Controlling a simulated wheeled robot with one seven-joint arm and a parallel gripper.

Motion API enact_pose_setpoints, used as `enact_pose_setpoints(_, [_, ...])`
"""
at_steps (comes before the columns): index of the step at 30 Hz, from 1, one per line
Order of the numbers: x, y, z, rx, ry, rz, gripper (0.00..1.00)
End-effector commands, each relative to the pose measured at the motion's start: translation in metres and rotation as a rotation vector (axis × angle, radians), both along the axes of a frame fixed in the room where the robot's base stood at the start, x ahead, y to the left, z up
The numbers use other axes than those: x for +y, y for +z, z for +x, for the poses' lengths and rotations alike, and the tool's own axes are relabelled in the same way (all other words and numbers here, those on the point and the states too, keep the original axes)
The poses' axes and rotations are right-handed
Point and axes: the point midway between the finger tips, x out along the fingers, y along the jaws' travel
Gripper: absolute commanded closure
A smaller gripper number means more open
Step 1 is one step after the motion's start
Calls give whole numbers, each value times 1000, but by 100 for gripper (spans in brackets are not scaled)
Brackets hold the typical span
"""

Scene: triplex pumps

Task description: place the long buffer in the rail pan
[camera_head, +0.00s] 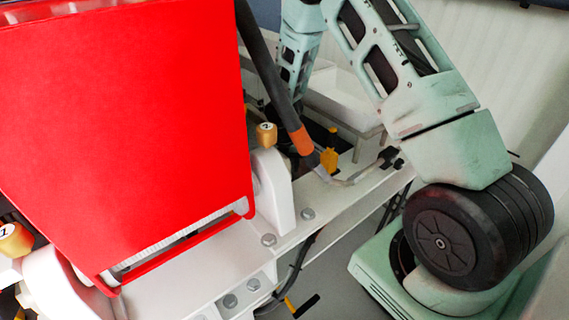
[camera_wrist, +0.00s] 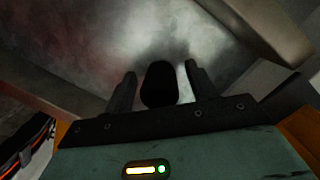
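In the wrist view the two dark fingers of my gripper (camera_wrist: 160,80) stand apart. A dark, rounded piece (camera_wrist: 159,88) lies between them, with narrow gaps at both sides. It may be the end of the long buffer, but its length is not visible. Beyond the fingers is a smooth grey surface with a raised light edge (camera_wrist: 262,28). In the head view a white pan-like tray (camera_head: 342,98) sits behind the rail, partly covered by my arm. My gripper is not clearly visible there, hidden behind the dark bar and my arm.
A large red cover (camera_head: 125,130) fills the left of the head view. A dark bar with an orange end (camera_head: 272,75) slants in front of my arm. Orange caps (camera_head: 266,135), a yellow fitting (camera_head: 329,160) and the bolted white frame (camera_head: 335,205) stand close by.

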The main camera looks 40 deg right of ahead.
Motion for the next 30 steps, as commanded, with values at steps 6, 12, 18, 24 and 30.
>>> enact_pose_setpoints(6, [0, 1, 0, 0, 0, 0, 43])
enact_pose_setpoints(12, [1, 15, 0, -4, -2, 1, 43])
enact_pose_setpoints(18, [4, 52, -5, -5, -2, 0, 43])
enact_pose_setpoints(24, [8, 91, -10, -5, -1, 0, 43])
enact_pose_setpoints(30, [10, 116, -13, -2, -2, 0, 43])
